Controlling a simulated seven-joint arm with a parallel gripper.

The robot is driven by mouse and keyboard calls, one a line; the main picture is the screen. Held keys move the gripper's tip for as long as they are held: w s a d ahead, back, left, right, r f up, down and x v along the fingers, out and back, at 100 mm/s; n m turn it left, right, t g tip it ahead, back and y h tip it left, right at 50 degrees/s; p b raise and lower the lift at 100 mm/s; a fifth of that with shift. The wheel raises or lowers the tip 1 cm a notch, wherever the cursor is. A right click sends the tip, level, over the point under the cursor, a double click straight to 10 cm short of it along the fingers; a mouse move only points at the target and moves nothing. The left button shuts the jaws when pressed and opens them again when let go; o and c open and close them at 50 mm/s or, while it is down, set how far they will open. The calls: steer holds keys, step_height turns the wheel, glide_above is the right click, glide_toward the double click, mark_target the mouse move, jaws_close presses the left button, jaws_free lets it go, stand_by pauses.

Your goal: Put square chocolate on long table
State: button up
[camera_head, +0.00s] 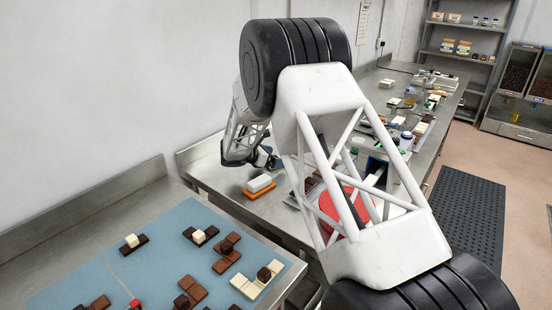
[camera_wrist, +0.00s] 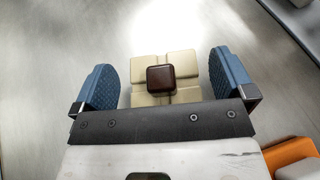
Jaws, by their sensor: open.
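In the wrist view a cream chocolate (camera_wrist: 180,62) of joined square segments, with a dark brown square piece (camera_wrist: 161,78) on top, lies on the bare steel of the long table (camera_wrist: 60,40). My gripper (camera_wrist: 166,75) is open, with one blue finger on each side of the cream chocolate. Gaps show between the fingers and the chocolate; its near edge is hidden by the gripper's dark plate. In the head view my gripper (camera_head: 265,158) is over the near end of the long table (camera_head: 215,178), and this chocolate is not visible there.
A white-and-orange block (camera_head: 260,187) stands close by on the table; its orange part (camera_wrist: 290,153) shows in the wrist view. A blue mat (camera_head: 70,285) at lower left holds several chocolates. A red round item (camera_head: 330,207) is partly behind my arm. Cluttered items stand farther back.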

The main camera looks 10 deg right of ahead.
steer(key=v, duration=1)
steer(key=shift+a+r, duration=0.2)
steer(key=shift+a, duration=0.05)
stand_by(0.4)
steer(key=s+d+r+m+g+y, duration=0.15)
steer(key=s+d+r+m, duration=0.3)
steer(key=s, duration=0.45)
steer(key=s+d+r+m+g+y, duration=0.1)
steer(key=s+d+r+m+y, duration=0.15)
steer(key=s+d+r, duration=0.5)
steer(key=s+d+r+m+g+y, duration=0.25)
steer(key=s+r+m, duration=0.2)
steer(key=s, duration=0.65)
steer(key=s+d+m+t+y, duration=0.2)
steer(key=s+m+y, duration=0.4)
steer(key=s, duration=2.4)
steer(key=m, duration=0.5)
steer(key=shift+s+d+f, duration=0.2)
steer(key=shift+f, duration=0.05)
